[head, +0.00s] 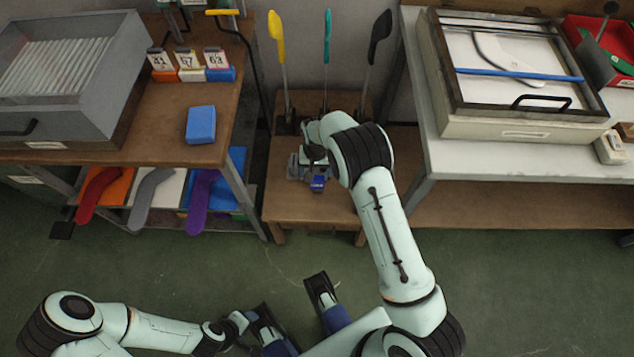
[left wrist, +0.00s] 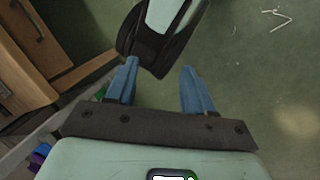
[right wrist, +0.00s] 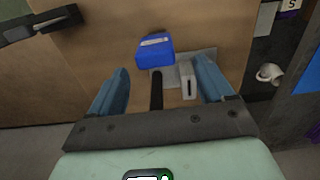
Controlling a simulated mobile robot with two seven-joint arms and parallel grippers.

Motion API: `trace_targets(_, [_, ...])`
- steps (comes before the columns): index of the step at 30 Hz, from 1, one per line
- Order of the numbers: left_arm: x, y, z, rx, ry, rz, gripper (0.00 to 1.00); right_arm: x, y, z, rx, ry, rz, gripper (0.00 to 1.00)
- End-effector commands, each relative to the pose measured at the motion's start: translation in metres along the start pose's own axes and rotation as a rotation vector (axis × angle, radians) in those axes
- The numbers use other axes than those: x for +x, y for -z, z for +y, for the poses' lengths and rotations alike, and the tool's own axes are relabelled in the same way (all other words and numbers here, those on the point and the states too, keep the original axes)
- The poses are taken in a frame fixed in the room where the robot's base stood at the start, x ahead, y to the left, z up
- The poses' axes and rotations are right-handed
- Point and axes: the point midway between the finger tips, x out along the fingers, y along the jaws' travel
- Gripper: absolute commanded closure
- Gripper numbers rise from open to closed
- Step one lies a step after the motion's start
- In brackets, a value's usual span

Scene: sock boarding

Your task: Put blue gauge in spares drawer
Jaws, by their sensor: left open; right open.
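A blue block with a pale label, which looks like the blue gauge (head: 317,183), is on the low wooden bench (head: 285,208). It also shows in the right wrist view (right wrist: 155,51), just beyond the fingertips. My right gripper (right wrist: 162,78) is open and empty above the bench, beside the block, with a grey metal fixture (right wrist: 192,76) under it. My left gripper (left wrist: 157,78) is open and empty, low over the green floor. A handled drawer unit (head: 525,132) stands on the right bench. A grey one (head: 95,128) stands on the left. I cannot read which is the spares drawer.
A blue block (head: 200,124) and number tags (head: 187,62) sit on the left bench. Yellow, teal and black spatulas (head: 327,45) stand upright behind the low bench. A blue strip (head: 520,75) crosses the right unit. A red bin (head: 600,40) is at far right. The floor ahead is clear.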

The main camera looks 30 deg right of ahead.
Motion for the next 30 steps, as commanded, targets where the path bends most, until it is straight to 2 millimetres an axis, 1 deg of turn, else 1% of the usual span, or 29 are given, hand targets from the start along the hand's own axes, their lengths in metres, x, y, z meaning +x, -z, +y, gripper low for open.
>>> trace_targets(1, [0.003,0.003,-0.001,-0.001,0.0,0.008,0.48,0.01,0.0,0.0,0.0,-0.001,-0.002,0.19])
trace_targets(3, [0.004,0.006,-0.002,-0.002,0.001,0.016,0.48,0.017,-0.001,0.0,0.0,0.0,-0.002,0.19])
trace_targets(8, [0.005,0.009,-0.002,-0.002,0.001,0.025,0.48,0.023,-0.001,0.0,-0.001,0.002,0.0,0.19])
trace_targets(11, [0.007,0.011,-0.003,-0.003,0.001,0.032,0.48,0.031,-0.003,0.001,-0.001,0.0,-0.002,0.19])
trace_targets(16, [0.014,0.021,-0.005,-0.005,0.003,0.056,0.48,0.057,-0.009,0.005,-0.001,0.0,-0.003,0.19])
trace_targets(18, [0.017,0.025,-0.006,-0.006,0.004,0.069,0.48,0.068,-0.008,0.004,-0.001,0.001,-0.001,0.19])
trace_targets(21, [0.018,0.029,-0.007,-0.007,0.004,0.08,0.48,0.074,-0.008,0.004,-0.001,0.002,0.0,0.19])
trace_targets(26, [0.017,0.029,-0.007,-0.007,0.004,0.081,0.48,0.073,-0.007,0.004,-0.001,0.002,0.002,0.19])
trace_targets(27, [0.017,0.029,-0.007,-0.007,0.004,0.081,0.48,0.073,-0.007,0.004,-0.001,0.002,0.002,0.22])
trace_targets(29, [0.017,0.029,-0.007,-0.007,0.004,0.081,0.48,0.073,-0.007,0.004,-0.002,0.002,0.002,0.42])
trace_targets(30, [0.017,0.029,-0.007,-0.007,0.004,0.08,0.48,0.073,-0.007,0.004,-0.002,0.002,0.002,0.55])
